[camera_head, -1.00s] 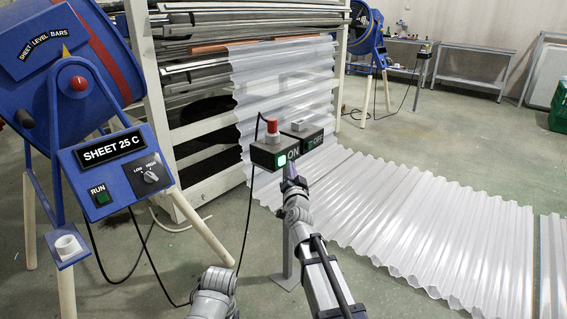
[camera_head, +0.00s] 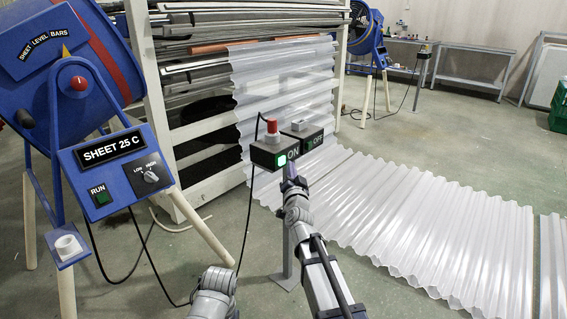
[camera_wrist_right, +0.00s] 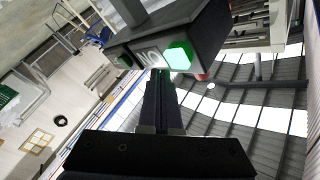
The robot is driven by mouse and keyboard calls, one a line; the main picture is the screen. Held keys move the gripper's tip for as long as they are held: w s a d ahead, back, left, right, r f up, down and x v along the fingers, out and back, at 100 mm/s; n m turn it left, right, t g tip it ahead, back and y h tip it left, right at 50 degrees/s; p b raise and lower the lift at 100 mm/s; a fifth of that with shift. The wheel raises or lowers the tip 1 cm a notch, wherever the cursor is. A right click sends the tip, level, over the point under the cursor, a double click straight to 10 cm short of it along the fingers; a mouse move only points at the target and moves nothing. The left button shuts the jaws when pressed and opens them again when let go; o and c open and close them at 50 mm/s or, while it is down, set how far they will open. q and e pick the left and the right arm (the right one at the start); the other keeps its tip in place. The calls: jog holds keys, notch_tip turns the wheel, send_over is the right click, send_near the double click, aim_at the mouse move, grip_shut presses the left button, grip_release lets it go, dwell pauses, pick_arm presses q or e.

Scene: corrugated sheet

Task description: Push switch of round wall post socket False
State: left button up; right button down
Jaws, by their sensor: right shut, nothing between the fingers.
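My left gripper is not in view.
A blue machine with a "SHEET 25 C" panel (camera_head: 113,151) stands at left. Behind is a rack (camera_head: 160,105) of sheets. Clear corrugated sheet (camera_head: 420,215) covers the floor at right. A black cable (camera_head: 247,215) hangs beside the post.

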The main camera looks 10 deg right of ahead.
dwell(0.6)
jog(key=shift+w+a, duration=0.25)
jog(key=shift+w, duration=0.1)
jog(key=shift+w+a, duration=0.2)
jog(key=shift+w, duration=0.05)
dwell(0.6)
jog(key=shift+s+d, duration=0.5)
jog(key=shift+s, duration=0.1)
jog(key=shift+s, duration=0.1)
jog(key=shift+s+d, duration=0.9)
jog(key=shift+s, duration=0.25)
jog(key=shift+s+d, duration=0.9)
jog(key=shift+s, duration=0.25)
